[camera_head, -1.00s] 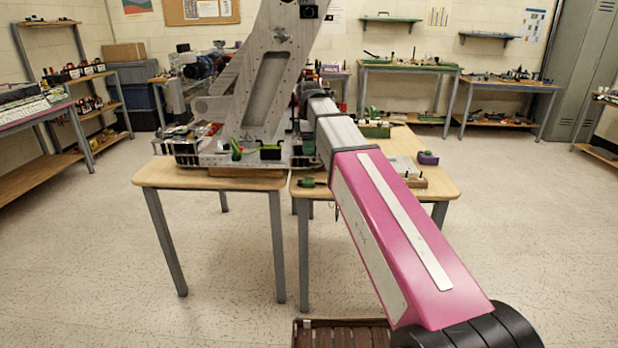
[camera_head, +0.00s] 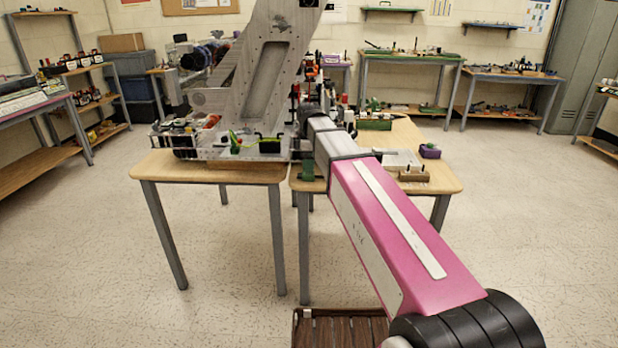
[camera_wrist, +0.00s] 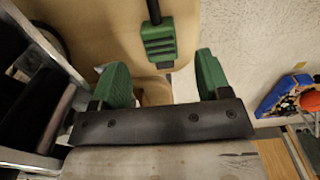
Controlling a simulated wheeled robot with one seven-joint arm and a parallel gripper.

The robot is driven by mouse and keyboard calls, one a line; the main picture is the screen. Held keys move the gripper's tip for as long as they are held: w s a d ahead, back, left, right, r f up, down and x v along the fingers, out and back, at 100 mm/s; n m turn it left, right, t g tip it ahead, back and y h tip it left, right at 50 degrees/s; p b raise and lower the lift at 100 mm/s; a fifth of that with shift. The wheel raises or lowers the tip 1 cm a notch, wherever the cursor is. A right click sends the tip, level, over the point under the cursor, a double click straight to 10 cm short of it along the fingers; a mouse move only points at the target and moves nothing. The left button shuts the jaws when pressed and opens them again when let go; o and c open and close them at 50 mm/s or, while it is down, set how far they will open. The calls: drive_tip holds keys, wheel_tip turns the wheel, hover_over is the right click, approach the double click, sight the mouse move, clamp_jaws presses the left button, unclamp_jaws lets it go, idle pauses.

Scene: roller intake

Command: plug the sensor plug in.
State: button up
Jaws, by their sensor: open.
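A ribbed green plug (camera_wrist: 158,42) with a black cable running up from it shows in the wrist view, over the light wood tabletop; it looks like the sensor plug. My gripper (camera_wrist: 162,63) has two green fingers, open and apart. The plug appears just beyond the fingertips, roughly centred between them, and nothing is visibly held. In the head view my pink arm hides most of the gripper, and a small dark green piece (camera_head: 307,170) shows at the table's edge; I cannot tell if it is a finger or the plug. I cannot make out the socket.
The large grey metal mechanism (camera_head: 236,115) stands on the left table (camera_head: 165,165), close to my gripper's left side. The right table (camera_head: 447,180) carries a wooden block (camera_head: 413,175) and a purple block (camera_head: 430,151). Open floor lies to the right.

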sight(309, 173)
drive_tip(key=shift+f, duration=2.6)
drive_tip(key=shift+c, duration=0.3)
drive_tip(key=c, duration=0.9)
